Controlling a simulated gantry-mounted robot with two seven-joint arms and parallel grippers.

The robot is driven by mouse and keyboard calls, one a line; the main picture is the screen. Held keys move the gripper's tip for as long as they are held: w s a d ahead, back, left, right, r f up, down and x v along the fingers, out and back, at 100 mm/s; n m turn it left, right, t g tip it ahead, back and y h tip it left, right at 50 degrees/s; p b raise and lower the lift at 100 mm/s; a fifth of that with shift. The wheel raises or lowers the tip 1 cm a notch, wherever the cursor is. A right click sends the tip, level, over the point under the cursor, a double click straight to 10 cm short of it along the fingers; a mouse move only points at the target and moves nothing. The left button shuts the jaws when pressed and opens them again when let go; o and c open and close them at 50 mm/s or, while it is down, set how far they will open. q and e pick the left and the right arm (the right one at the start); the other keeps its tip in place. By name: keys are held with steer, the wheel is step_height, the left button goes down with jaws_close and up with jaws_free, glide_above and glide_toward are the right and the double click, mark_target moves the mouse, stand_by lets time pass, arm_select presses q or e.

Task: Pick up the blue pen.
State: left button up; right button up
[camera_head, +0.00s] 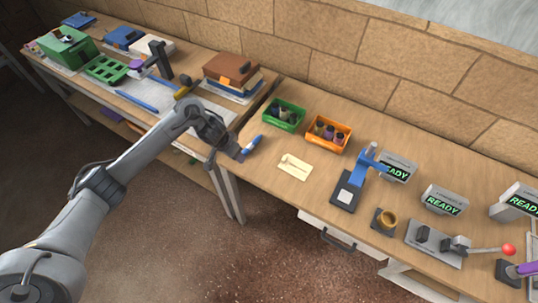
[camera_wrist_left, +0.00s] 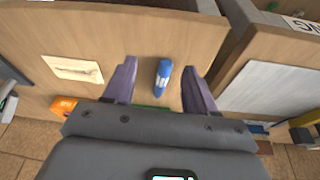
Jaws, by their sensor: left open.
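The blue pen (camera_head: 253,144) is a short, thick blue stick with a pale band. It lies near the front left corner of the right-hand table. In the left wrist view, the blue pen (camera_wrist_left: 162,78) lies between the two purple fingers of my left gripper (camera_wrist_left: 158,73), with a gap on each side. In the head view, my left gripper (camera_head: 240,153) is at the table's corner beside the pen and partly covers it. It is open and empty.
A cream tag (camera_head: 294,167), a green bin (camera_head: 283,115) and an orange bin (camera_head: 329,134) stand to the pen's right. A blue-armed press (camera_head: 357,178) is further right. Books (camera_head: 231,73) lie on the left-hand table, across a narrow gap.

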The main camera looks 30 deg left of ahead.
mark_target(246, 149)
arm_select(q)
steer(key=shift+t, duration=0.6)
steer(key=w+b, duration=0.1)
steer(key=w+f+b, duration=0.1)
steer(key=w, duration=0.1)
steer(key=w+a+f+b, duration=0.1)
steer(key=w, duration=0.1)
steer(key=shift+w, duration=0.25)
steer(key=shift+b+x, duration=1.2)
steer(key=shift+x, duration=1.5)
steer(key=shift+w+a, duration=0.1)
arm_select(e)
step_height(246, 149, down, 7)
steer(key=shift+r, duration=0.2)
steer(key=shift+d, duration=0.1)
arm_select(q)
jaws_close()
arm_select(e)
steer(key=shift+d, duration=0.1)
